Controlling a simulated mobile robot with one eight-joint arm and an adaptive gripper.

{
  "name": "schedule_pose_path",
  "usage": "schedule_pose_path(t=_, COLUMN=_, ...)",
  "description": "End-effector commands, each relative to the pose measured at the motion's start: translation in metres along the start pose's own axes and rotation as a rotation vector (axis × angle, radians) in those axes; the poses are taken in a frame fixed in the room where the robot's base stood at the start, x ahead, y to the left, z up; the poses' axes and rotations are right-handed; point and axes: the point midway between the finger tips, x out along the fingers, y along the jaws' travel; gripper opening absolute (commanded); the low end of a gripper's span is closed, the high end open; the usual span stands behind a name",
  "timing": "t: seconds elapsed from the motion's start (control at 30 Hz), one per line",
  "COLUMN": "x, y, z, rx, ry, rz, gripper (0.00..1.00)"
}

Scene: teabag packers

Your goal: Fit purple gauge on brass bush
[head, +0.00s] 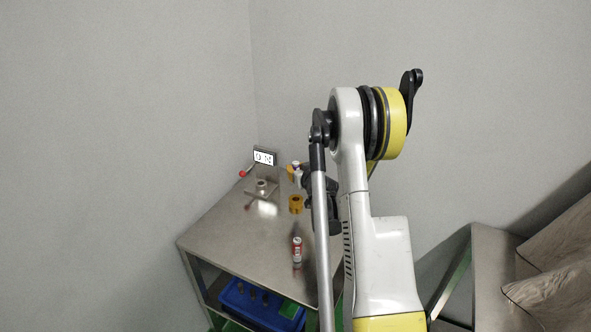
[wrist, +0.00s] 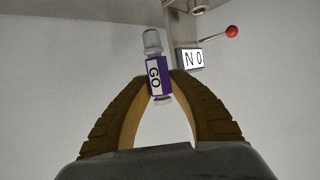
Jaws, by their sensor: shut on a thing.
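The purple gauge (wrist: 153,63) has a white label reading GO and a grey plug end. My gripper (wrist: 159,84) is shut on it, with a brown ribbed finger on each side. In the head view the gauge (head: 297,174) is small and partly hidden, with my gripper (head: 298,174) above the back of the table. A brass-coloured ring (head: 296,204), apparently the brass bush, stands on the table below and apart from the gauge. The bush cannot be made out in the wrist view.
The steel table (head: 225,245) carries a fixture (head: 262,188) with a sign (head: 264,157) and a red-knobbed lever (head: 243,173). A blue crate (head: 235,300) sits on the shelf below. The table's front left is clear.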

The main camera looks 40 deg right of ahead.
Motion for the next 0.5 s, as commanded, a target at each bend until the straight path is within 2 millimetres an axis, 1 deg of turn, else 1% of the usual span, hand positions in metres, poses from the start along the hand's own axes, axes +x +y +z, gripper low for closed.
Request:
schedule_pose_path(t=0.17, x=0.002, y=0.000, z=0.006, rx=-0.001, ry=0.000, rz=0.000, gripper=0.00)
schedule_pose_path(t=0.5, x=0.013, y=0.000, z=0.038, rx=-0.001, ry=0.000, rz=0.000, gripper=0.00)
